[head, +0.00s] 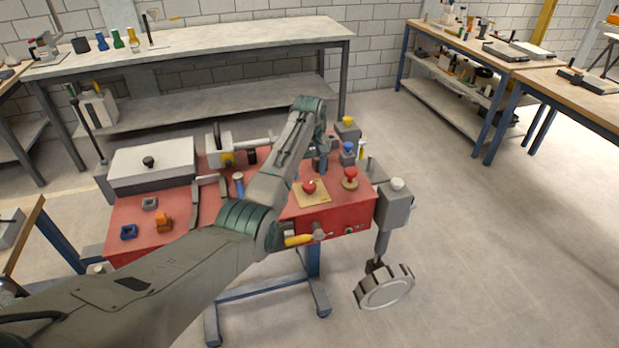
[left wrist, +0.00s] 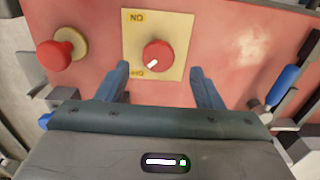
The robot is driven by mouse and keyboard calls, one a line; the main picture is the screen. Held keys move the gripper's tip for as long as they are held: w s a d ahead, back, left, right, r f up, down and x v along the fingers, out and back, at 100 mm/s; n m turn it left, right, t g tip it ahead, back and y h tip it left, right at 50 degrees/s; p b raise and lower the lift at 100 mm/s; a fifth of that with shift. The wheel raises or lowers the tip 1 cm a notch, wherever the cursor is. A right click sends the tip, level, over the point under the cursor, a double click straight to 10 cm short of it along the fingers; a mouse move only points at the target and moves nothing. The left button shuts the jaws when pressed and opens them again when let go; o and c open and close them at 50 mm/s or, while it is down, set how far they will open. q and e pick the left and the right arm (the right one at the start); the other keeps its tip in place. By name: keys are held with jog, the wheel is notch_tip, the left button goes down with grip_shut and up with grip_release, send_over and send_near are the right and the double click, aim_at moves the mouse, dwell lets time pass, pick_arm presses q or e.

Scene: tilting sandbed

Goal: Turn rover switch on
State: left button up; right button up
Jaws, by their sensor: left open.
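The rover switch is a round red knob (head: 309,186) on a pale yellow plate (head: 318,199) on the red bench top. In the left wrist view the knob (left wrist: 158,54) has a white mark pointing to the lower left, towards the OFF label (left wrist: 137,73). The ON label (left wrist: 137,17) is at the plate's upper left; both labels look upside down. My left gripper (left wrist: 160,72) is open, with one finger on each side of the plate's lower part and the knob beyond the gap. In the head view the left gripper (head: 322,160) is just behind the knob. My right gripper is not in view.
A red mushroom-shaped button (head: 350,175) stands right of the plate; it also shows in the left wrist view (left wrist: 55,54). A blue-topped part (head: 347,150) and a yellow-topped part (head: 347,127) stand behind. A yellow-handled tool (head: 299,239) is at the front. A grey box (head: 150,165) lies left.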

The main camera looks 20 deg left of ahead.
aim_at(309, 184)
pick_arm(q)
jog(key=f, duration=0.4)
jog(key=shift+w+f, duration=0.3)
jog(key=shift+w, duration=0.1)
jog(key=shift+s+f, duration=0.2)
jog(key=shift+s, duration=0.05)
jog(key=shift+f, duration=0.1)
jog(key=shift+w, duration=0.1)
jog(key=shift+p, duration=0.3)
jog(key=c, duration=1)
